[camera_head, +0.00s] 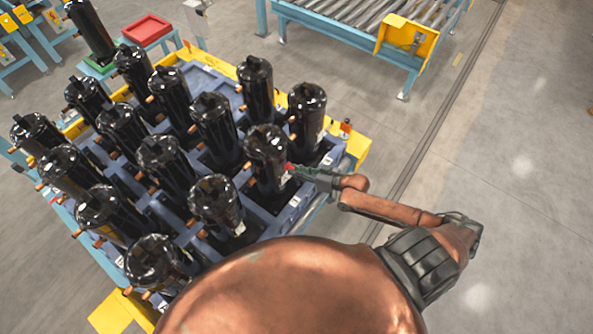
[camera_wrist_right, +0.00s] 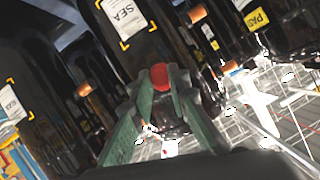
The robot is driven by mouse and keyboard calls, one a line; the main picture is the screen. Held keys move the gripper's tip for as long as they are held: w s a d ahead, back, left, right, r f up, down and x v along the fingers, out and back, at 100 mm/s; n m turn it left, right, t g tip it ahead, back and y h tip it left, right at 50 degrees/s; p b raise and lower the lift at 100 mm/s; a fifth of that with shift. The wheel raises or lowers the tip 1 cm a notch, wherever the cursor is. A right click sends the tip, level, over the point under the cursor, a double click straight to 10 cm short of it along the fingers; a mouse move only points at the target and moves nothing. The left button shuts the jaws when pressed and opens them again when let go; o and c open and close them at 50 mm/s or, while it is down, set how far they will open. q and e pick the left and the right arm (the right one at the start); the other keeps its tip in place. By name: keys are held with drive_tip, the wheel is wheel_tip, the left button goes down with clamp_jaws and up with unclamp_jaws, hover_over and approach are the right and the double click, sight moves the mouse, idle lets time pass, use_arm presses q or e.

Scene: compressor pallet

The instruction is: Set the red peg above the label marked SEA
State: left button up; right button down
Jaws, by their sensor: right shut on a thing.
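The red peg (camera_wrist_right: 159,75) is between the fingertips of my right gripper (camera_wrist_right: 158,84), which is shut on it. The white SEA label (camera_wrist_right: 125,18) with yellow corner marks is on a black compressor (camera_wrist_right: 105,50) straight ahead. In the wrist picture the peg shows just below and right of this label; I cannot tell if it touches the compressor. In the head view my right gripper (camera_head: 296,170) reaches in from the right to the side of that compressor (camera_head: 266,148), with the red tip showing. My left gripper is not in view.
Several black compressors with copper stubs stand close together on a blue pallet (camera_head: 306,190). A PASS label (camera_wrist_right: 257,19) is on a neighbouring one. A red tray (camera_head: 147,30) is at the back left, a roller conveyor (camera_head: 365,22) at the back. The floor at right is clear.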

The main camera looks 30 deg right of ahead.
drive_tip(key=shift+w+a, duration=0.25)
drive_tip(key=shift+w, duration=0.4)
idle(0.7)
drive_tip(key=c, duration=1.8)
unclamp_jaws()
drive_tip(key=shift+o, duration=0.2)
drive_tip(key=shift+s, duration=0.1)
